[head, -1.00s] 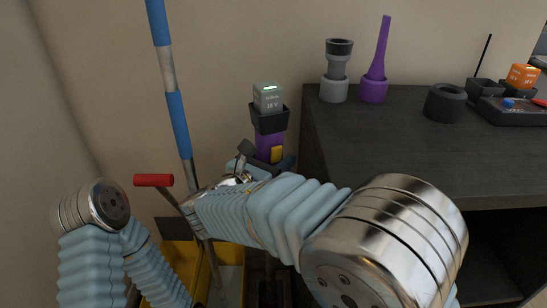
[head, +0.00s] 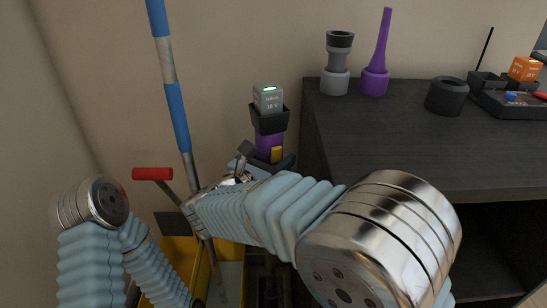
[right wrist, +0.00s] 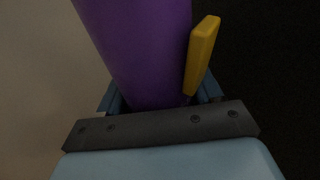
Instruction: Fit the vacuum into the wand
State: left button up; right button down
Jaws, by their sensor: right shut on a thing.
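The vacuum is a purple upright body (head: 267,146) with a black collar and a grey 18 V battery (head: 267,97) on top. It stands left of the dark shelf unit. My right gripper (head: 268,164) is shut on it, and my right arm crosses in front of its lower part. In the right wrist view the purple body (right wrist: 140,45) rises from between the jaws, with a yellow piece (right wrist: 203,53) on its side. Below my arm is a dark upright part with a little purple (head: 269,288), possibly the wand; its top is hidden. My left gripper is out of sight.
The dark shelf unit (head: 420,145) fills the right side. A grey nozzle (head: 337,65), a purple crevice tool (head: 377,55), a black ring (head: 446,96) and a charger (head: 515,105) stand on it. A blue-and-grey pole (head: 175,110) and yellow cart (head: 178,252) are at left.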

jog(key=shift+s+f, duration=0.1)
jog(key=shift+f, duration=0.5)
jog(key=c, duration=0.5)
grip_release()
jog(key=shift+c, duration=0.2)
jog(key=shift+o, duration=1.1)
jog(key=shift+f, duration=0.1)
jog(key=shift+o, duration=1.1)
jog(key=shift+r, duration=0.2)
jog(key=v, duration=1.3)
jog(key=shift+s+a, duration=0.2)
jog(key=shift+s, duration=0.05)
